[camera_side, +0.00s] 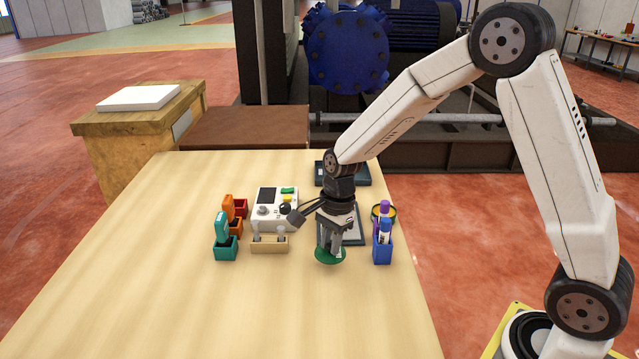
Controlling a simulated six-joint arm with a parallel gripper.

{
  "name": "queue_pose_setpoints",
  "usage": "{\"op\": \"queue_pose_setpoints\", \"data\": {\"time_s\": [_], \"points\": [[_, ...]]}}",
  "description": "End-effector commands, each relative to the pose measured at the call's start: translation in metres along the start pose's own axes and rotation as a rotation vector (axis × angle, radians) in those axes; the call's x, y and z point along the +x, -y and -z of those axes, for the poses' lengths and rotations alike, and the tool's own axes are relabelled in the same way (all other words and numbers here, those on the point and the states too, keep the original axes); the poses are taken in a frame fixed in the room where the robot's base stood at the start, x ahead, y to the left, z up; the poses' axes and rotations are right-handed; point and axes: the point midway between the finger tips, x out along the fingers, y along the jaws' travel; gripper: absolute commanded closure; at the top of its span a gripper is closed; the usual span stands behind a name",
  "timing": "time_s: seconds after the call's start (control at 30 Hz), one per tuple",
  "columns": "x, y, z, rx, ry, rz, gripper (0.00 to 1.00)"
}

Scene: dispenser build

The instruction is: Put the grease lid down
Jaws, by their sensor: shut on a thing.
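The grease lid (327,257) is a green disc near the middle of the table. My gripper (331,248) points down and is shut on it from above. The lid looks at or just above the table top; I cannot tell whether it touches.
A blue holder (382,252) with pens stands right of my gripper. A wooden rack (269,246), a white device (276,203) and teal (226,250) and orange holders (235,226) stand left. A dark tray (356,228) lies behind. The front table (250,315) is clear.

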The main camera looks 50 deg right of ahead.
Motion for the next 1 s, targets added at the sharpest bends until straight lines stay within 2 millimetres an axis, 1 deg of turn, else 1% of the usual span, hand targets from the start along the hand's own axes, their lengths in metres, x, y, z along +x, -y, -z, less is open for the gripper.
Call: {"op": "queue_pose_setpoints", "data": {"time_s": [0.03,0.2,0.3,0.77,0.8,0.87,0.9,1.0], "points": [[0.003,0.002,0.0,0.0,0.0,-0.001,1.0],[0.024,0.001,0.003,0.001,0.0,-0.004,1.0],[0.03,0.001,0.004,0.0,0.0,-0.002,1.0],[0.035,0.001,0.005,0.0,0.0,-0.001,1.0],[0.035,0.002,0.005,0.0,0.0,-0.001,0.73],[0.035,0.002,0.005,0.0,0.0,0.0,0.54],[0.035,0.002,0.005,0.0,0.0,0.0,0.41],[0.035,0.002,0.005,0.0,0.0,0.0,0.41]]}}
